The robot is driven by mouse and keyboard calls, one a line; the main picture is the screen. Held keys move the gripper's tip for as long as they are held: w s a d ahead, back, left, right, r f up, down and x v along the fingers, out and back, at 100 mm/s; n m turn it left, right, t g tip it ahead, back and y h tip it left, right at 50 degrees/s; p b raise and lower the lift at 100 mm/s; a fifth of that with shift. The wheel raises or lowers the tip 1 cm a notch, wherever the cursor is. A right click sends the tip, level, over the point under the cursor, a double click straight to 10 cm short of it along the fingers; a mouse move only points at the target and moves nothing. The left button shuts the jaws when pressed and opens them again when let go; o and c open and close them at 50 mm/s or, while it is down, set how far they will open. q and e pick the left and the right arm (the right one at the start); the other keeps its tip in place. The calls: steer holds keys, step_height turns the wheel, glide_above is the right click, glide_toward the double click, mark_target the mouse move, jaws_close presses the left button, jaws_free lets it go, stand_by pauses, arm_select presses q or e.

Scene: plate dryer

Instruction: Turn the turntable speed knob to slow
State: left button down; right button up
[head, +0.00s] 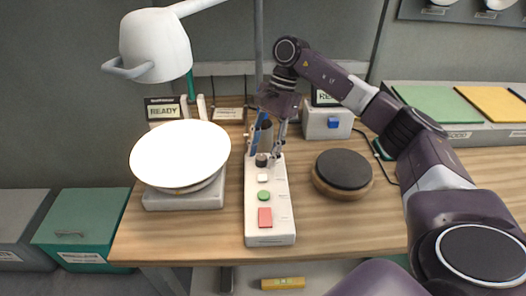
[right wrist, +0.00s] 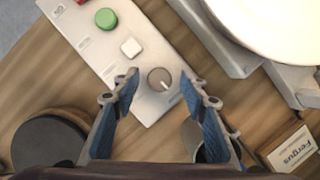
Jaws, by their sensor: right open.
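The control panel (head: 256,228) is a long white box in the middle of the table. Its grey round knob (right wrist: 157,77) sits at the panel's far end, with a pale pointer line towards the lower right in the right wrist view. The knob also shows small in the head view (head: 261,160); its markings are too small to read. My right gripper (head: 267,150) is over that end of the panel, pointing down. In the right wrist view its open fingers (right wrist: 160,88) stand on either side of the knob, with visible gaps. My left gripper is not in view.
The panel also bears white, green (head: 264,196) and red (head: 265,217) buttons. A bright white disc (head: 180,152) on a grey base stands left; a dark round pad (head: 343,169) lies right. A dark cup (right wrist: 190,139) stands close behind the panel's knob end. The front right tabletop is clear.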

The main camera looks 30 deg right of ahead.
steer(key=shift+r, duration=0.1)
steer(key=v, duration=1.1)
steer(key=shift+d+r, duration=0.3)
steer(key=shift+r, duration=0.05)
steer(key=shift+w, duration=0.15)
